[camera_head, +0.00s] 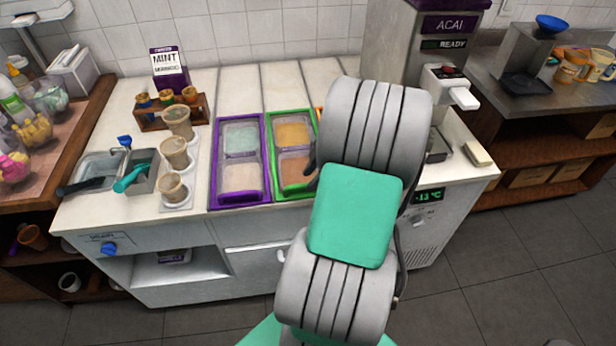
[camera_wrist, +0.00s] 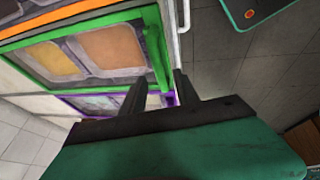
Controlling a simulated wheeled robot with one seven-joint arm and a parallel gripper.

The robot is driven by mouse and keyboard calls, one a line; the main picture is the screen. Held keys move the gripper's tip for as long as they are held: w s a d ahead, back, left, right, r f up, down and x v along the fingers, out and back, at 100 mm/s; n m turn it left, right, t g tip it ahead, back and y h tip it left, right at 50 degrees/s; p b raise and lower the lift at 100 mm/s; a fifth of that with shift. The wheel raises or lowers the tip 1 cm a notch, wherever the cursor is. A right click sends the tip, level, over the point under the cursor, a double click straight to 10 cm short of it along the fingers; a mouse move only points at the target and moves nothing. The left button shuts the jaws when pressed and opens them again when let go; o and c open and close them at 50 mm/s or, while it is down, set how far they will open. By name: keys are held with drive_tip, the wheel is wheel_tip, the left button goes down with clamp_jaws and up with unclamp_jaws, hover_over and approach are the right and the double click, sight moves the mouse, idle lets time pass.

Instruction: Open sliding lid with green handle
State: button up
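The green-framed sliding lid (camera_head: 269,160) lies over the counter well, with tan and brown toppings showing through its clear panes. In the wrist view, its green frame (camera_wrist: 163,72) runs just beyond my gripper. My gripper (camera_wrist: 159,90) is open, with its two dark fingers apart and nothing clearly held between them. The fingertips are close to the frame's corner; I cannot tell whether they touch it. In the head view, my arm hides most of the gripper and the right part of the green lid.
A purple-framed lid (camera_head: 211,165) lies directly left of the green one, and an orange frame (camera_wrist: 75,14) lies on its other side. Cups in a holder (camera_head: 174,188) stand at left. The acai machine (camera_head: 400,45) stands behind my arm. Floor is free in front.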

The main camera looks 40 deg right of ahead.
drive_tip(key=shift+x, duration=1.15)
clamp_jaws()
drive_tip(key=shift+w, duration=0.1)
idle(0.4)
